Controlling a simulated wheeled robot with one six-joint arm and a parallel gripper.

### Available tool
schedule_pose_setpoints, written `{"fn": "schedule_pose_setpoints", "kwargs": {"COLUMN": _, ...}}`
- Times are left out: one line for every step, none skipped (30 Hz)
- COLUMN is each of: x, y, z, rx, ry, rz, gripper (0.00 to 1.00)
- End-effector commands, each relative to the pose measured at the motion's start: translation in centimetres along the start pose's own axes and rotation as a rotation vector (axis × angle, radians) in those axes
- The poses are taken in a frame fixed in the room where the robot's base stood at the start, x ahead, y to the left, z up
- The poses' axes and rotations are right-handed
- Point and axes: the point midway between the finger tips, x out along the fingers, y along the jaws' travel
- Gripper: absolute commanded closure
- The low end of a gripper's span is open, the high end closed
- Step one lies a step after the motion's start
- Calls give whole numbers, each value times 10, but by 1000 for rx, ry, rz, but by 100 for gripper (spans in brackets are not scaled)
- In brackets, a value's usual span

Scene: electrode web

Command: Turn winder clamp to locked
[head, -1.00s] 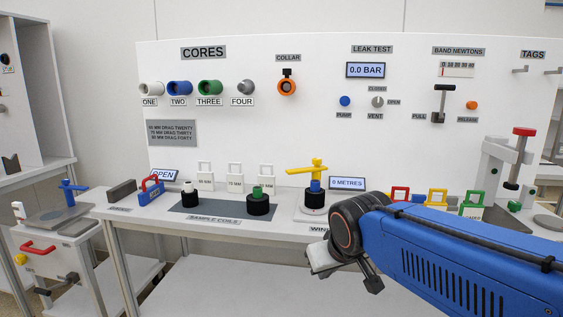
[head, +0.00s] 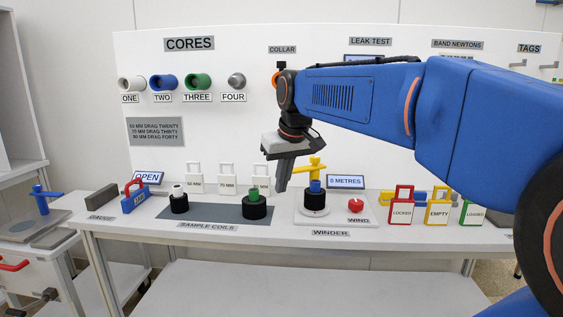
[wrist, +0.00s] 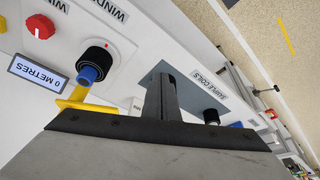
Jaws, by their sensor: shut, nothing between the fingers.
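The yellow winder clamp (head: 317,163) stands behind the winder (head: 318,223) at the bench's middle. Its post is upright; the left part of its arm is hidden behind my gripper in the head view. A black coil with a blue core (head: 315,186) sits on the winder's white disc. In the wrist view the clamp (wrist: 72,103) shows as a yellow bar beside the blue core (wrist: 88,74), partly cut off by my gripper body. My gripper (head: 282,187) is shut and empty, pointing down, just left of the winder. Its fingers (wrist: 160,92) show clear of the clamp.
A red wind knob (head: 355,205) and a metre display (head: 345,181) are right of the coil. Red, yellow and green tags stand farther right. A sample coil with a green core (head: 254,205) stands left of my gripper. The back panel is close behind.

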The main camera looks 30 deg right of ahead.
Motion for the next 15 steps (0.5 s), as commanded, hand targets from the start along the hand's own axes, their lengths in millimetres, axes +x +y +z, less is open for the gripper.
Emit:
{"fn": "schedule_pose_setpoints", "kwargs": {"x": -3, "y": 8, "z": -22, "rx": 5, "ry": -3, "rz": 2, "gripper": 100}}
{"fn": "schedule_pose_setpoints", "kwargs": {"x": -5, "y": 12, "z": -33, "rx": 6, "ry": -4, "rz": 2, "gripper": 100}}
{"fn": "schedule_pose_setpoints", "kwargs": {"x": -7, "y": 17, "z": -48, "rx": 7, "ry": -8, "rz": 2, "gripper": 100}}
{"fn": "schedule_pose_setpoints", "kwargs": {"x": -8, "y": 21, "z": -59, "rx": 9, "ry": -9, "rz": 3, "gripper": 100}}
{"fn": "schedule_pose_setpoints", "kwargs": {"x": -10, "y": 26, "z": -69, "rx": 11, "ry": -10, "rz": 3, "gripper": 100}}
{"fn": "schedule_pose_setpoints", "kwargs": {"x": -11, "y": 32, "z": -84, "rx": 13, "ry": -13, "rz": 3, "gripper": 100}}
{"fn": "schedule_pose_setpoints", "kwargs": {"x": -12, "y": 37, "z": -94, "rx": 13, "ry": -14, "rz": 4, "gripper": 100}}
{"fn": "schedule_pose_setpoints", "kwargs": {"x": -12, "y": 41, "z": -104, "rx": 14, "ry": -16, "rz": 4, "gripper": 100}}
{"fn": "schedule_pose_setpoints", "kwargs": {"x": -13, "y": 48, "z": -118, "rx": 16, "ry": -19, "rz": 5, "gripper": 100}}
{"fn": "schedule_pose_setpoints", "kwargs": {"x": -13, "y": 53, "z": -128, "rx": 18, "ry": -20, "rz": 5, "gripper": 100}}
{"fn": "schedule_pose_setpoints", "kwargs": {"x": -13, "y": 58, "z": -137, "rx": 19, "ry": -21, "rz": 5, "gripper": 100}}
{"fn": "schedule_pose_setpoints", "kwargs": {"x": -13, "y": 65, "z": -150, "rx": 20, "ry": -24, "rz": 5, "gripper": 100}}
{"fn": "schedule_pose_setpoints", "kwargs": {"x": -13, "y": 70, "z": -158, "rx": 20, "ry": -25, "rz": 6, "gripper": 100}}
{"fn": "schedule_pose_setpoints", "kwargs": {"x": -13, "y": 74, "z": -166, "rx": 21, "ry": -26, "rz": 6, "gripper": 100}}
{"fn": "schedule_pose_setpoints", "kwargs": {"x": -12, "y": 80, "z": -175, "rx": 22, "ry": -28, "rz": 5, "gripper": 100}}
